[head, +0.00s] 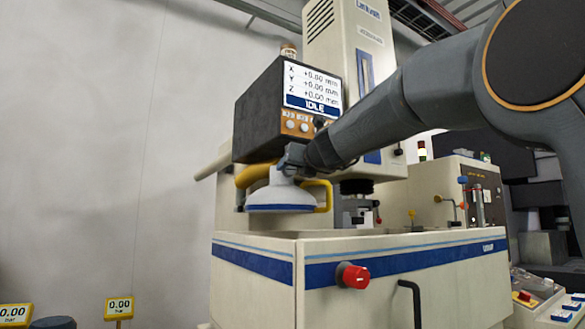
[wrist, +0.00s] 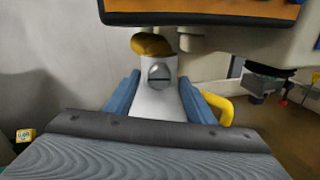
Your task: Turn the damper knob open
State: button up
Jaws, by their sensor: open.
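A grey round knob with a slot line across it, which looks like the damper knob (wrist: 159,74), sits on the neck of a white hood (wrist: 155,103) in the wrist view. The slot looks roughly level. My gripper (wrist: 160,86) is open, with one blue finger on each side of the neck and knob. I cannot tell whether the fingers touch the knob. In the head view my gripper (head: 291,160) is at the top of the white hood (head: 280,192), which has a blue band, and the knob is hidden behind it.
A yellow duct (head: 255,174) and a yellow handle (head: 323,193) are close to my gripper. The dark control box (head: 262,110) with its display hangs just above. Below stands the tank (head: 250,245) with a red knob (head: 355,277). Free room lies to the left.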

jog(key=shift+w+a, duration=0.35)
jog(key=shift+w, duration=0.3)
jog(key=shift+c, duration=0.5)
jog(key=c, duration=1)
